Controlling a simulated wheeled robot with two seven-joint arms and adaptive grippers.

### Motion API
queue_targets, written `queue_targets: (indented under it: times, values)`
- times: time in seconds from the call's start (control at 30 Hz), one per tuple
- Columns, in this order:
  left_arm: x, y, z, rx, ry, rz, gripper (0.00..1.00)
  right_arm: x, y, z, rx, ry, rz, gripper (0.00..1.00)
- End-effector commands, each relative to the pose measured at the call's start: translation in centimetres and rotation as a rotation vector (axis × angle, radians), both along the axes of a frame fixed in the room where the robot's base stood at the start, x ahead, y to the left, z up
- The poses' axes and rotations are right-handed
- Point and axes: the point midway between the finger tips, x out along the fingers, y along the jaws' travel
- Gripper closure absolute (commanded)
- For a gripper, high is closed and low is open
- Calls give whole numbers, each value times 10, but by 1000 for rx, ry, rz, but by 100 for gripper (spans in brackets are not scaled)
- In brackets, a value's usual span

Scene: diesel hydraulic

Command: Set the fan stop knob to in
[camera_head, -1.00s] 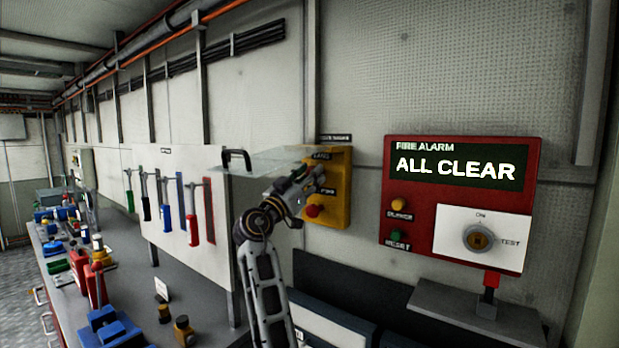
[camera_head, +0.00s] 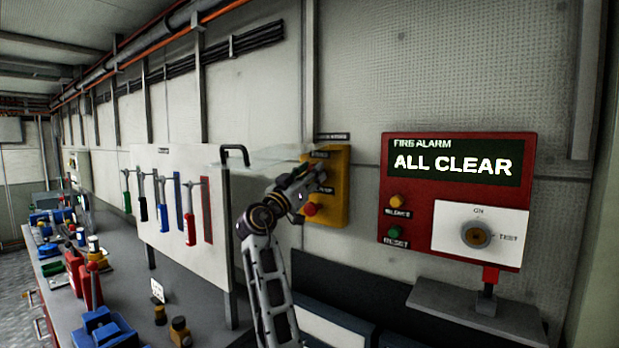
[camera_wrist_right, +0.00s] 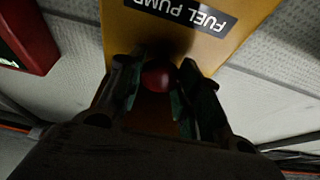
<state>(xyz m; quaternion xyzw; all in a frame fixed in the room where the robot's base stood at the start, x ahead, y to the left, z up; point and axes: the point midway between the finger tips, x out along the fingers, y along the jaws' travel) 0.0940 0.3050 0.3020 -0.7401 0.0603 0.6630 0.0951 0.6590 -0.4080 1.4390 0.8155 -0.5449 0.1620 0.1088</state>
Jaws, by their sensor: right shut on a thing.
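A yellow box (camera_head: 341,190) is on the wall left of the fire alarm panel, with an upper and a lower knob position. The lower red knob (camera_head: 310,209) shows below my right gripper (camera_head: 316,173), which hides the upper one. In the right wrist view, a dark red knob (camera_wrist_right: 158,77) sits between the fingers of my right gripper (camera_wrist_right: 158,92), just above the upside-down "FUEL PUMP" label (camera_wrist_right: 178,12) on the box face. This fits the upper fan stop knob; the fingers are shut on it. My left gripper is not in view.
A clear panel (camera_head: 275,157) with a black handle (camera_head: 235,154) juts out at the box's upper left. The red fire alarm panel (camera_head: 398,170) reads "ALL CLEAR". Left are a white tool board (camera_head: 150,215) and a cluttered bench. A grey shelf (camera_head: 455,305) is below the alarm.

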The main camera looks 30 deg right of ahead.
Motion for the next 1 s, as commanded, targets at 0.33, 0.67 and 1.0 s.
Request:
queue_targets:
  times: [0.33,0.67,1.0]
  values:
    - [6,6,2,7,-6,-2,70,-1,-1,3,-3,-3,1,45]
    - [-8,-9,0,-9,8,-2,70,0,0,2,-1,-2,0,42]
    - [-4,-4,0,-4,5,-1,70,-6,14,-5,-2,0,1,42]
